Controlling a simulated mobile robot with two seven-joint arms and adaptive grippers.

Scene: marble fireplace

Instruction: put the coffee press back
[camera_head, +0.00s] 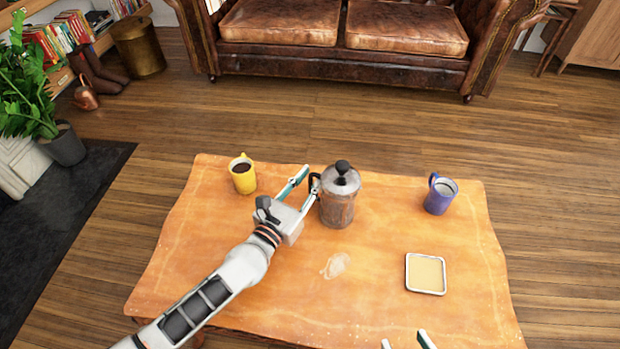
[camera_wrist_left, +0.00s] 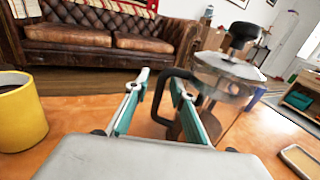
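The coffee press (camera_head: 338,205), glass with a metal lid and black knob, stands upright on the wooden table (camera_head: 240,290). In the left wrist view the press (camera_wrist_left: 225,75) is at the right, its black handle (camera_wrist_left: 160,97) pointing towards my gripper. My left gripper (camera_head: 302,185) is open, its fingers to the left of the press. In the wrist view the handle's outer bar shows between the fingertips (camera_wrist_left: 160,92); I cannot tell if either finger touches it. My right gripper (camera_head: 405,342) shows only its fingertips, spread apart, at the bottom edge. A square tray (camera_head: 411,287) lies at the right.
A yellow mug (camera_head: 243,178) with dark drink stands left of my left gripper. A blue mug (camera_head: 438,200) stands right of the press. A pale wet-looking mark (camera_head: 336,265) is on the table front. A leather sofa (camera_head: 340,65) stands behind.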

